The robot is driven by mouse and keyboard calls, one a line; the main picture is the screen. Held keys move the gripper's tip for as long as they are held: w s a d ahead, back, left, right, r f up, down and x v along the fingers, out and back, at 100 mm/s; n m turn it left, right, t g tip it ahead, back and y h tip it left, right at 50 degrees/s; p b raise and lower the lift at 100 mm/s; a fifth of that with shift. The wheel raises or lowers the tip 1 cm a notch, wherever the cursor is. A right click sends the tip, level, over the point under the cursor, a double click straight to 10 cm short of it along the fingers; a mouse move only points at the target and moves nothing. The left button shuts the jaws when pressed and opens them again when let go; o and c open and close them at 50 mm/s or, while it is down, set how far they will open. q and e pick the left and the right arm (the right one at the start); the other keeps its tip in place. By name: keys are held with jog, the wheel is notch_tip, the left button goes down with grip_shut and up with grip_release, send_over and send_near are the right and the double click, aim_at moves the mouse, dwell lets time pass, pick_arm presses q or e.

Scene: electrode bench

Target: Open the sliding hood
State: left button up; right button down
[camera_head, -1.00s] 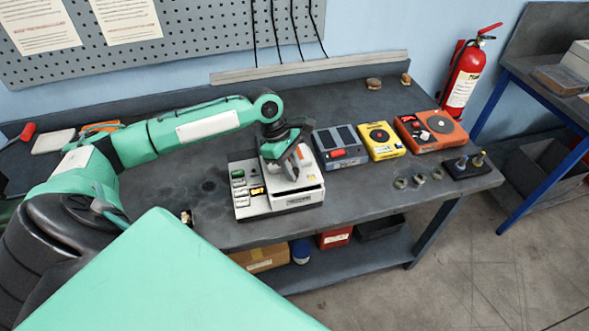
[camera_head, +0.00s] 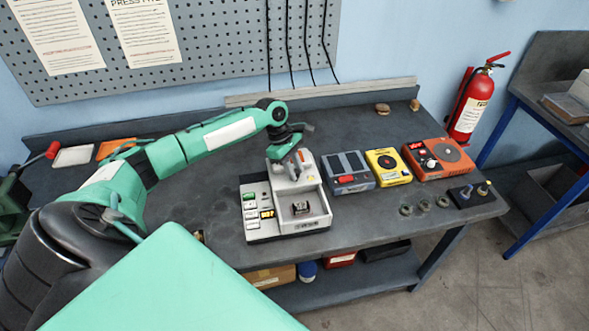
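The white and grey machine (camera_head: 255,234) stands near the front of the bench, with a keypad and a lit yellow display on its left side. Its light grey sliding hood (camera_head: 288,184) sits back, and the front chamber is uncovered. A small dark metal part (camera_head: 301,208) shows inside the chamber. My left gripper (camera_head: 298,157) reaches down onto the top of the hood and appears to touch it. Its fingertips are small and partly hidden, so I cannot tell whether they are open or shut. My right gripper is not in view.
Grey-blue (camera_head: 347,172), yellow (camera_head: 388,166) and orange (camera_head: 438,158) instruments stand right of the machine. Several small rings and a dark block with two posts (camera_head: 470,193) lie near the right front edge. The bench left of the machine is largely clear.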

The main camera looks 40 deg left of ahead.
pick_arm(q)
jog(key=o, duration=0.3)
jog(key=shift+r, duration=0.1)
jog(key=shift+a+r, duration=0.25)
jog(key=shift+r, duration=0.1)
jog(key=b+v, duration=0.4)
jog(key=v, duration=0.8)
jog(key=shift+r, duration=0.45)
